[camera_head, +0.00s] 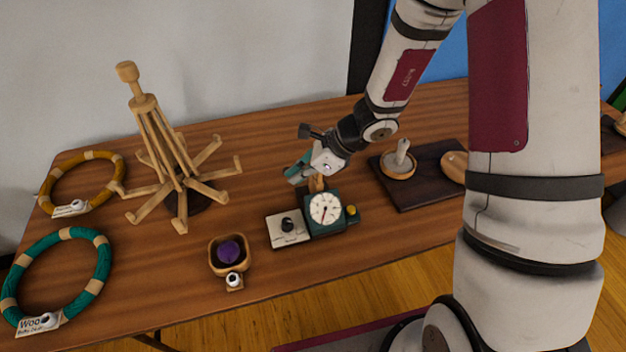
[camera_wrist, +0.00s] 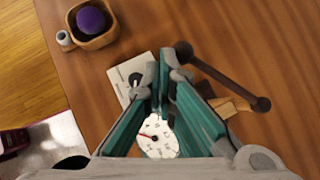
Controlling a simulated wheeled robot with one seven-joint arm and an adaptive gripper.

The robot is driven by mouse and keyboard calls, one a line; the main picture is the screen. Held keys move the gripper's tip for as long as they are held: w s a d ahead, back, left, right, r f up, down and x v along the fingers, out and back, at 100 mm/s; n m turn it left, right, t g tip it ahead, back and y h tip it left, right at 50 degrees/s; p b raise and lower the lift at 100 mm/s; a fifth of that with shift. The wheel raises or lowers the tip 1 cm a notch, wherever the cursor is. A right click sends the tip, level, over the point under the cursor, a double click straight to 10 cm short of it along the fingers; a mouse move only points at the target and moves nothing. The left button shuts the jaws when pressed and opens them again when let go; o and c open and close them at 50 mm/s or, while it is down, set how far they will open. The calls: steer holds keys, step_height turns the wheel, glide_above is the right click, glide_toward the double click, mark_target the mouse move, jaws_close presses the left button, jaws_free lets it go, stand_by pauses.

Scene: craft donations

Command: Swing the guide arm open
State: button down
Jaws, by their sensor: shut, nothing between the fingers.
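The winding device stands near the middle of the table, with a teal body and white round dial (camera_head: 325,208), and a pale plate with a black knob (camera_head: 288,226) at its left. In the wrist view the dial (camera_wrist: 160,138) shows partly between my fingers. A dark brown bar with rounded ends, which looks like the guide arm (camera_wrist: 225,80), runs diagonally beside a light wooden block. Its upper-left end is close to my right fingertip; I cannot tell whether they touch. My gripper (camera_head: 293,174) is shut and empty above the device, also in the wrist view (camera_wrist: 161,72).
A wooden bowl (camera_head: 212,258) with a purple ball (camera_head: 230,250) stands left of the device. A wooden yarn swift (camera_head: 165,150) and yellow (camera_head: 50,193) and teal (camera_head: 107,262) rings are farther left. A dark board (camera_head: 405,205) lies to the right.

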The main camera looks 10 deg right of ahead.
steer(key=shift+w+a+b, duration=0.35)
steer(key=shift+w+a, duration=0.7)
steer(key=shift+a, duration=0.05)
steer(key=shift+w+a, duration=0.55)
steer(key=shift+w, duration=0.25)
